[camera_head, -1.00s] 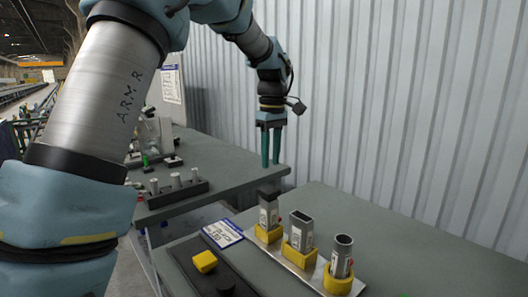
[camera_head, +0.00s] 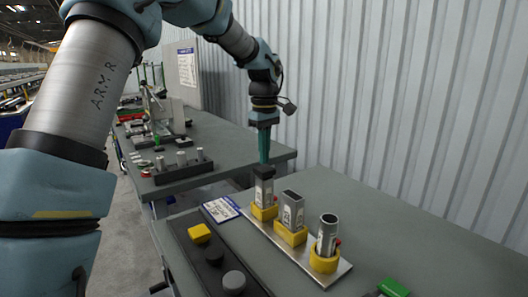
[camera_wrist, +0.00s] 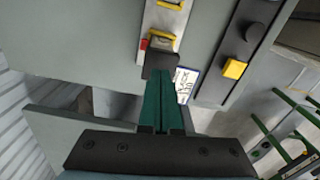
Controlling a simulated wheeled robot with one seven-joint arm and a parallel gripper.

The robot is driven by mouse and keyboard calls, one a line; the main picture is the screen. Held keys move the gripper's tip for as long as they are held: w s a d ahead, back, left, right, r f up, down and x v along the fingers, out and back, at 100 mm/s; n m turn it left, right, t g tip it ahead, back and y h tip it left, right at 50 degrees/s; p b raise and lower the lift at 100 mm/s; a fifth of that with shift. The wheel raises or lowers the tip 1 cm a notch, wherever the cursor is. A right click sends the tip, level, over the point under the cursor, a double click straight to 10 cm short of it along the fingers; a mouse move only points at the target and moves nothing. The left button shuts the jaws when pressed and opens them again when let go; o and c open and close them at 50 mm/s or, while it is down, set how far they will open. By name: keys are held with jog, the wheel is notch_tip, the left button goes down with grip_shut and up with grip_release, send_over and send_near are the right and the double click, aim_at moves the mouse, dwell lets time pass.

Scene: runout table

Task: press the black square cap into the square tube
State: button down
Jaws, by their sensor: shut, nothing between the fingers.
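The black square cap (camera_head: 265,171) sits on top of the leftmost upright square tube (camera_head: 264,191), which stands in a yellow holder. How deep the cap sits in the tube cannot be told. In the wrist view the cap (camera_wrist: 160,60) is a dark block just beyond my fingertips. My gripper (camera_head: 264,160) points down above the cap with its green fingers together and nothing between them. In the wrist view my gripper (camera_wrist: 160,78) reaches the cap's near edge; whether it touches the cap is unclear.
A rectangular open tube (camera_head: 291,208) and a round open tube (camera_head: 327,236) stand in yellow holders on the same metal plate (camera_head: 318,271). A dark strip with a yellow block (camera_head: 200,233) and dark round knobs lies left. A label card (camera_head: 221,209) lies between. The right tabletop is mostly clear.

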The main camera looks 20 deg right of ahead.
jog(key=shift+f, duration=0.6)
jog(key=shift+f+b, duration=0.5)
jog(key=shift+f, duration=0.25)
jog(key=shift+r, duration=0.1)
notch_tip(320, 180, up, 3)
jog(key=p, duration=0.3)
notch_tip(320, 180, up, 11)
jog(key=b, duration=0.2)
jog(key=shift+f, duration=0.2)
dwell(1.9)
jog(key=p, duration=0.4)
send_over(264, 168)
notch_tip(264, 168, down, 8)
notch_tip(264, 168, down, 5)
jog(key=b, duration=0.4)
jog(key=shift+b, duration=0.4)
